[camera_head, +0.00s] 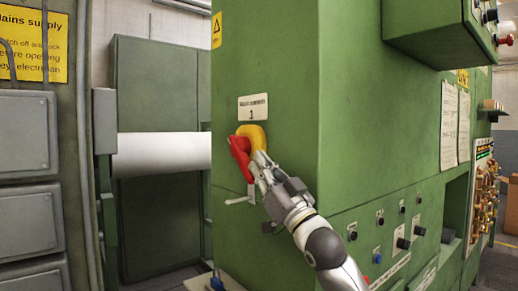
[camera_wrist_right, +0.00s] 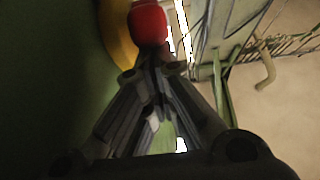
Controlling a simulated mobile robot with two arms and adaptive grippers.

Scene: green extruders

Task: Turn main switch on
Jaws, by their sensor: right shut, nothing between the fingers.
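The main switch is a red handle (camera_head: 240,157) on a yellow base (camera_head: 257,135), mounted on the green cabinet's front face under a small white label (camera_head: 253,107). My right gripper (camera_head: 262,165) is shut and empty, with its fingertips at the switch, over its lower right part. In the right wrist view, the red handle (camera_wrist_right: 148,24) shows just beyond the closed fingertips (camera_wrist_right: 150,62), with the yellow base (camera_wrist_right: 116,35) behind it to the left. I cannot tell whether the fingertips touch the handle. My left gripper is not in view.
The green cabinet (camera_head: 270,60) fills the middle. A silver lever (camera_head: 240,199) sticks out below the switch. Knobs and buttons (camera_head: 402,243) line the side panel at lower right. A green control box (camera_head: 430,30) overhangs at upper right. Grey boxes (camera_head: 25,130) stand at left.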

